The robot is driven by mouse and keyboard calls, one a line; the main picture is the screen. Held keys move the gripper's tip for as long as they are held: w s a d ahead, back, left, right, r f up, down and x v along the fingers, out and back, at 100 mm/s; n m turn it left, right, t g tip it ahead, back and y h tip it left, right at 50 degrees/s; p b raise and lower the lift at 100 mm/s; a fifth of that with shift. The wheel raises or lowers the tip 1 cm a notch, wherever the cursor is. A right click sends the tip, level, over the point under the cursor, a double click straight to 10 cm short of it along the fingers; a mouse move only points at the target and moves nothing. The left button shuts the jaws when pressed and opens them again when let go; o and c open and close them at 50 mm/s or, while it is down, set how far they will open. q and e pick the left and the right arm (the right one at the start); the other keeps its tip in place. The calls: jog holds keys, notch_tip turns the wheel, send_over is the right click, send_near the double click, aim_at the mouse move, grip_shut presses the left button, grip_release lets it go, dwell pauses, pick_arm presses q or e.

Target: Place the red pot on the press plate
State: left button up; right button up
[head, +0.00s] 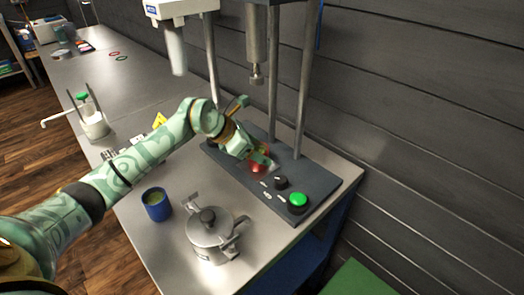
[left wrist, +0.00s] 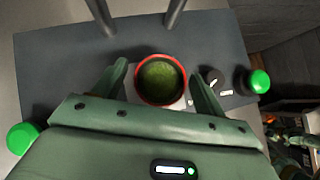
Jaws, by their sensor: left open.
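The red pot (left wrist: 141,94) has a red rim and green contents and stands upright on the press base in the left wrist view. In the head view it shows only partly (head: 258,167), mostly behind my gripper. A pale press plate (left wrist: 180,104) shows under the pot's near side; most of it is hidden by the pot. My left gripper (left wrist: 159,80) is open, with one finger on each side of the pot. It also shows in the head view (head: 264,161). I cannot tell whether the fingers touch the pot. My right gripper is not in view.
The dark press base (head: 318,183) carries a knob (head: 281,183) and a green button (head: 298,200). Press columns and a ram (head: 256,50) rise above it. A lidded steel pot (head: 212,236) and a blue cup (head: 157,206) stand on the bench in front.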

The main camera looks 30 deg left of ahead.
pick_arm(q)
jog(key=p+v, duration=0.1)
jog(key=v, duration=0.8)
jog(key=shift+s+r, duration=0.2)
